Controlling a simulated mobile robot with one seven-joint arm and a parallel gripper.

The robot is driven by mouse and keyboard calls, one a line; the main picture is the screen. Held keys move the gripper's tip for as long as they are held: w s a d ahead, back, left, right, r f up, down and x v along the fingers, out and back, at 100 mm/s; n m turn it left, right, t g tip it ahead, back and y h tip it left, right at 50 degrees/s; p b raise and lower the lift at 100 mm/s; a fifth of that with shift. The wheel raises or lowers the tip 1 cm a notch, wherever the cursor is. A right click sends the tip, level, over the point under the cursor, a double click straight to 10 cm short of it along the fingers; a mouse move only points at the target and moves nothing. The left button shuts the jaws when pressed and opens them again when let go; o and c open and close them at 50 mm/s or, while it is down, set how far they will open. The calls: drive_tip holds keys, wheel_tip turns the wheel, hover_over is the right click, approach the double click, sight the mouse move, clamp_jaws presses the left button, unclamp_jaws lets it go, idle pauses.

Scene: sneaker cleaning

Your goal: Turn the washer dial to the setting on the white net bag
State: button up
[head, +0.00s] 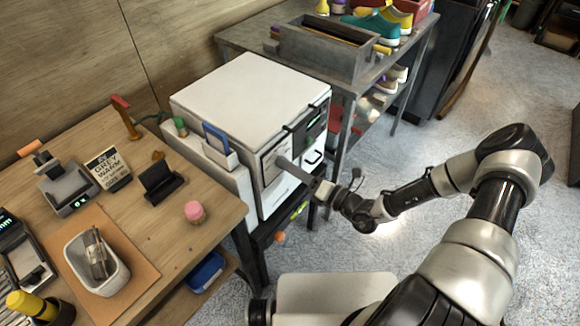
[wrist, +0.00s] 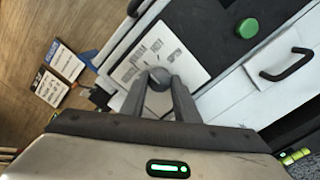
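The washer (head: 245,88) is a white box standing behind the right end of the wooden table. In the wrist view its small round grey dial (wrist: 158,77) sits on a white printed panel (wrist: 140,60); the panel's marks are too small to read. My gripper (head: 283,162) reaches the washer's front from the right. In the wrist view my gripper (wrist: 159,84) has its two fingers on either side of the dial, with the dial filling the narrow gap. The fingers hide part of the dial. I cannot make out a white net bag in either view.
A "GREY WARM" sign (head: 108,168) stands on the wooden table (head: 150,235). A green button (wrist: 248,28) and a black handle (wrist: 287,65) lie right of the panel. A grey crate (head: 318,47) sits on the rack behind. The floor at right is largely clear.

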drive_tip(key=o, duration=0.4)
drive_tip(key=v, duration=1.7)
drive_tip(key=shift+s+d, duration=0.1)
drive_tip(key=shift+d, duration=0.15)
